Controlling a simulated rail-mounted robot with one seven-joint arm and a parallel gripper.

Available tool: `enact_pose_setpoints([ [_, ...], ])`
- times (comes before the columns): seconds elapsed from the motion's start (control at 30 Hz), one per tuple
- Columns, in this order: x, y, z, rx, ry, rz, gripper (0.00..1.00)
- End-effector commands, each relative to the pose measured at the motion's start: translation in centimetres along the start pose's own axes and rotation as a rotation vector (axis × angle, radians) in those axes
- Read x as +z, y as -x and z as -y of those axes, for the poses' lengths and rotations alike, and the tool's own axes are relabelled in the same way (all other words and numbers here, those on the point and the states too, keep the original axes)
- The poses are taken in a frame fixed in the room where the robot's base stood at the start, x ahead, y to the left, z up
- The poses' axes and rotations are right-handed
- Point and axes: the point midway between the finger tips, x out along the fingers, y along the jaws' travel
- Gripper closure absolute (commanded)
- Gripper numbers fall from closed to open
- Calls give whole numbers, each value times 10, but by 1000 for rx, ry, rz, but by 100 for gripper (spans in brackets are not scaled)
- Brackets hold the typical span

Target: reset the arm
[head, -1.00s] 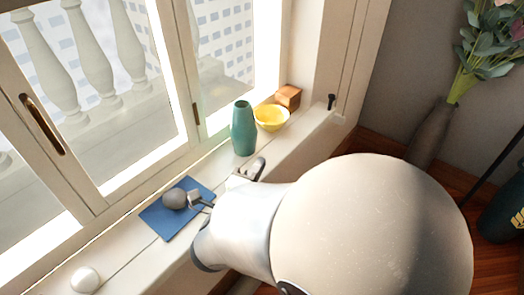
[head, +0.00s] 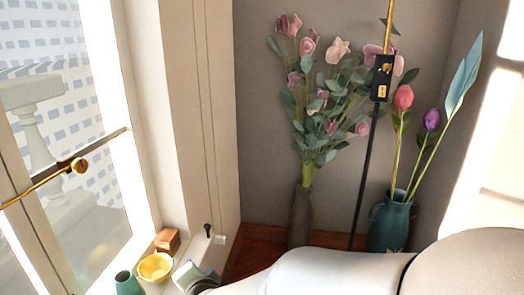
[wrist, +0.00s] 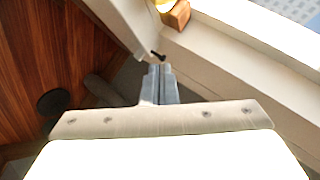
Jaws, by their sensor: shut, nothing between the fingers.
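My gripper (wrist: 159,72) is shut and empty in the wrist view, its two fingers side by side. It points toward the sill near a small black handle (wrist: 156,55). In the head view my arm reaches in from the lower right, and its hand is at the bottom edge, just right of the yellow bowl (head: 155,267). The fingertips are hard to make out there. The bowl, a wooden block (head: 167,240) and the top of a green vase (head: 127,283) stand on the sill. The block also shows in the wrist view (wrist: 177,15).
The window frame (head: 180,110) is on the left. A brown vase (head: 301,217) with pink flowers and a teal jug (head: 389,222) with tulips stand in the corner. A thin dark pole (head: 367,165) rises between them. Wooden floor (wrist: 50,50) lies below the sill.

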Motion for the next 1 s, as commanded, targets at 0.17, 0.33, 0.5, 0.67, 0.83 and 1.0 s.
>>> enact_pose_setpoints([
  [0.17, -94, 101, -4, 244, 307, 216, 100],
  [0.33, -144, 204, -45, 486, 525, 439, 100],
  [0.5, -165, 280, -73, 649, 613, 607, 100],
  [0.67, -169, 311, -85, 713, 635, 682, 100],
  [0.83, -168, 313, -89, 720, 639, 694, 100],
  [1.0, -168, 312, -88, 719, 638, 693, 100],
])
